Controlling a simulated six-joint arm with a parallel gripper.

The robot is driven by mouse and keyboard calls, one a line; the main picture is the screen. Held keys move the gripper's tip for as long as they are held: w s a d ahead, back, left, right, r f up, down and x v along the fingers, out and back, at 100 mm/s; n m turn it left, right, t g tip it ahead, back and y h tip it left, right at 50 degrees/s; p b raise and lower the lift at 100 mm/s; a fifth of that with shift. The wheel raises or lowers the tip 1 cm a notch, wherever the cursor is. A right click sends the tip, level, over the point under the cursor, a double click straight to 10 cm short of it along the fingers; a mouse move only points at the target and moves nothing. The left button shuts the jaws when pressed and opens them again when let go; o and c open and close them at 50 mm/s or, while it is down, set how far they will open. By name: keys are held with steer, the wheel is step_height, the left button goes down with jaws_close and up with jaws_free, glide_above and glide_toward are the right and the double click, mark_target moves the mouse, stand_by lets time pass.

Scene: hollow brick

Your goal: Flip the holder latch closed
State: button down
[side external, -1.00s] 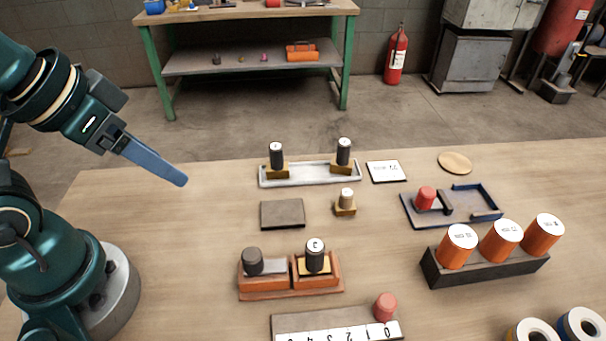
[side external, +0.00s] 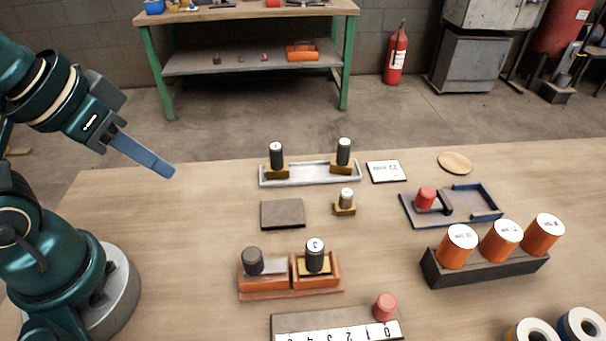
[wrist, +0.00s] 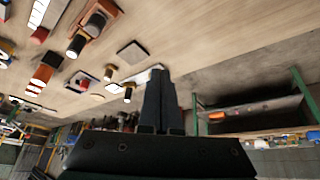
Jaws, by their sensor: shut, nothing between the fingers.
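A blue frame-like holder (side external: 490,215) lies on the right side of the table. It carries a red knob (side external: 425,197) and a dark bar (side external: 445,202) beside it, which may be the latch; I cannot tell its exact position. My gripper (side external: 166,171) is at the left, raised above the table's left part, far from the holder. Its fingers are together and empty. In the wrist view the shut fingers (wrist: 161,90) point away over the table's edge, and no latch can be made out there.
A white tray (side external: 310,174) with two dark cylinders stands at the back. A grey square plate (side external: 283,214), an orange two-part block (side external: 267,285), a black rack (side external: 490,268) of orange cylinders and a numbered strip (side external: 300,325) fill the middle and front. The table's left part is clear.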

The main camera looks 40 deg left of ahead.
steer(key=a+f+n+g+h, duration=0.1)
steer(key=f+n+g+h, duration=0.2)
steer(key=n, duration=0.7)
steer(key=w+a+f+n+g+h, duration=0.1)
steer(key=f+n+g+h, duration=0.3)
steer(key=n+h, duration=0.3)
steer(key=w+a+f+n+g+h, duration=0.1)
steer(key=f+n+g+h, duration=0.3)
steer(key=n, duration=0.9)
steer(key=shift+a+n+g+h, duration=0.1)
steer(key=shift+n+g+h, duration=0.3)
steer(key=shift+h, duration=0.7)
steer(key=shift+s+a+f+n+h, duration=0.15)
steer(key=shift+s+f+n+h, duration=0.15)
steer(key=shift+f+n+h, duration=0.15)
